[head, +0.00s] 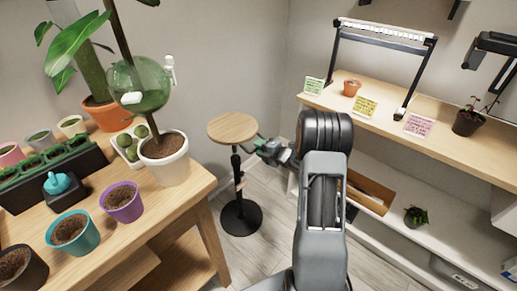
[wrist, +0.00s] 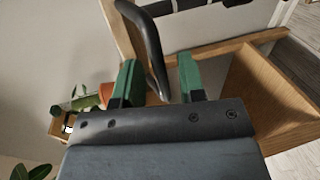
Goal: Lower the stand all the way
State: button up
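The stand (head: 232,127) has a round wooden top on a black column with a round black base on the floor. Its top is well above the base, near the height of the plant table. My gripper (head: 262,146) is just right of the stand's top, beside a dark handle at its edge. In the wrist view my gripper (wrist: 158,72) has its two green fingers apart. A black curved bar (wrist: 154,45) runs between them, closer to the left finger. I cannot tell whether it touches that finger.
A wooden plant table (head: 185,195) with several pots stands at left, close to the stand. A wooden shelf (head: 390,112) with pots and note cards runs along the right. Bare floor shows around the stand's base.

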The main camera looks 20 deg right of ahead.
jog(key=shift+w+a+f, duration=0.15)
jog(key=shift+w+a, duration=0.1)
jog(key=shift+w, duration=0.25)
grip_shut()
dwell(0.3)
